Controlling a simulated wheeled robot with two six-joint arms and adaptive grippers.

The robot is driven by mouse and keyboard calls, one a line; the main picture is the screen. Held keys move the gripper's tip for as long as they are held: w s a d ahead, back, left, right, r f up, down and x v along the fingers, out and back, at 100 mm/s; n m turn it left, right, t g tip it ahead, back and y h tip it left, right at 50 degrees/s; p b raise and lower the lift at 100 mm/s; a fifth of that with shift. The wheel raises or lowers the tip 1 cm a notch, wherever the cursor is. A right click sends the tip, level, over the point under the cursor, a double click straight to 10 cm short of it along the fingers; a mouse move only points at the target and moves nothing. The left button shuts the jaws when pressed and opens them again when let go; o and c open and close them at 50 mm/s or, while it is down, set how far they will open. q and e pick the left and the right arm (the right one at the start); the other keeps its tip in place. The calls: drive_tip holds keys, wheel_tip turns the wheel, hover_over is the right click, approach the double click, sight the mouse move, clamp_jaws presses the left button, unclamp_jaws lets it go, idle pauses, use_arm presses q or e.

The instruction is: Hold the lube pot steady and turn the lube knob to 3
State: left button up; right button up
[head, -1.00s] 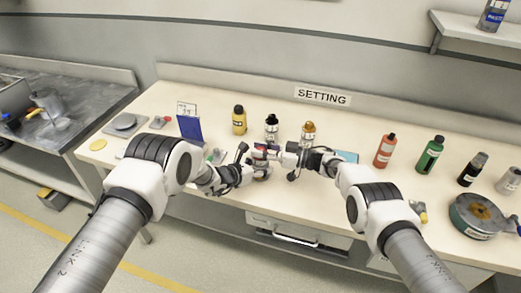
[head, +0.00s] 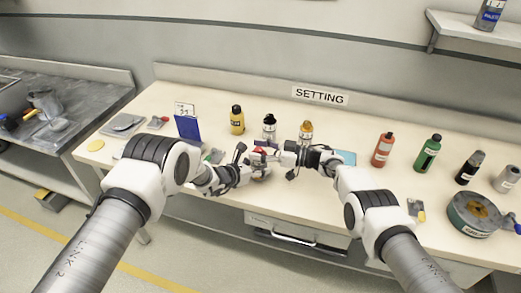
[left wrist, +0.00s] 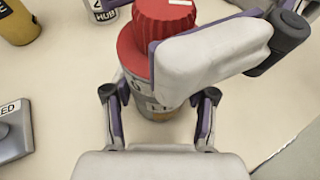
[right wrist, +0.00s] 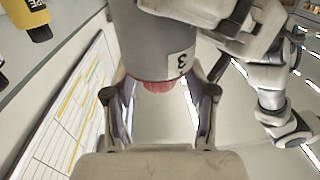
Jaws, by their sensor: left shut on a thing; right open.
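The lube pot is a grey can with a red cap and a ridged red knob (left wrist: 165,20) on top, bearing a white mark. The pot's labelled body (left wrist: 150,105) stands upright between the fingers of my left gripper (left wrist: 160,105), which is shut on it. In the right wrist view a grey cylinder has a label (right wrist: 180,62) reading 3, with a red part (right wrist: 152,85) at its end. My right gripper (right wrist: 162,92) is open, its fingers either side of that red part; contact is unclear. In the head view both grippers meet at the pot and largely hide it.
A blue stand (head: 189,127) with a card is left of the pot. A yellow bottle (head: 237,120), a grey bottle (head: 269,127) and an amber bottle (head: 306,130) stand behind. Red (head: 383,150) and green (head: 430,153) bottles and a round tin (head: 473,215) are at right.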

drive_tip(key=v, duration=1.2)
drive_tip(key=shift+f, duration=0.1)
idle(0.9)
use_arm(q)
drive_tip(key=o, duration=1.4)
drive_tip(key=shift+c, duration=0.2)
